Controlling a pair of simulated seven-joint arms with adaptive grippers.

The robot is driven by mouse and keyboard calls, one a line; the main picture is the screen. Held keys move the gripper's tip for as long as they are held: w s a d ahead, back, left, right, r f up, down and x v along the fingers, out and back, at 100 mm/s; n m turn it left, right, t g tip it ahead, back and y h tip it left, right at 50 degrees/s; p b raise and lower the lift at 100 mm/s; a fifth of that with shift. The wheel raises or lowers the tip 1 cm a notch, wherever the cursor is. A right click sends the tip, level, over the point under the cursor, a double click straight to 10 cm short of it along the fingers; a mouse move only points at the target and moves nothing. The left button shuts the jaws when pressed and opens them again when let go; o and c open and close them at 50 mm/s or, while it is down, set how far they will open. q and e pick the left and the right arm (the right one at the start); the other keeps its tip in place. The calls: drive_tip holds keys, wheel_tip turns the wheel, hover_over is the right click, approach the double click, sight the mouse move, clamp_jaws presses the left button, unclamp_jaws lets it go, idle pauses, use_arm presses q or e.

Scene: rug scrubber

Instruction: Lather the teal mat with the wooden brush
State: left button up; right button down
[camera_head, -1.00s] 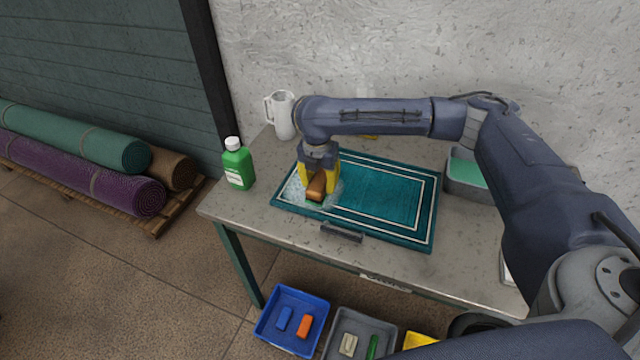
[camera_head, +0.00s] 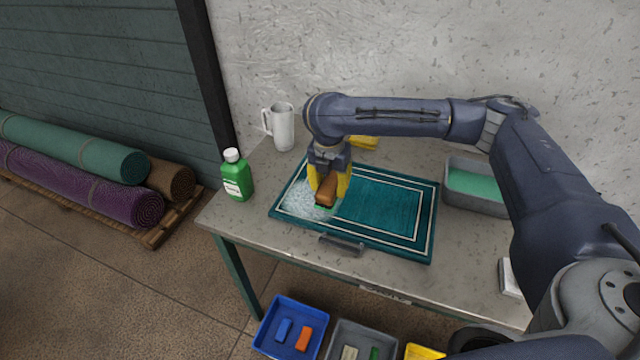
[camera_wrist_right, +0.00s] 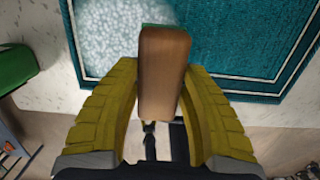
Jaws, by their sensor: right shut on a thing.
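The teal mat (camera_head: 385,208) with pale border lines lies flat on the grey table. White lather (camera_head: 300,200) covers its left part; the lather also shows in the right wrist view (camera_wrist_right: 105,30). My right gripper (camera_head: 328,188) is shut on the wooden brush (camera_head: 326,194), its yellow fingers on both sides of the brown wooden back. A green edge shows under the brush, which is down at the mat at the right side of the lather. In the right wrist view the brush (camera_wrist_right: 163,75) stands between the fingers. Its bristles are hidden. My left gripper is not in view.
A green bottle (camera_head: 236,176) stands left of the mat and a white jug (camera_head: 280,126) behind it. A grey tub (camera_head: 475,206) with green contents sits at the right. A yellow thing (camera_head: 364,142) lies behind my arm. A dark handle (camera_head: 342,244) is at the mat's front edge.

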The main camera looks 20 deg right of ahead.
drive_tip(key=shift+s+d+r, duration=0.2)
drive_tip(key=shift+s+d, duration=0.55)
drive_tip(key=shift+s, duration=0.05)
drive_tip(key=shift+s+d+f, duration=0.15)
drive_tip(key=shift+d, duration=0.05)
drive_tip(key=shift+f, duration=2.1)
drive_tip(key=shift+f, duration=0.6)
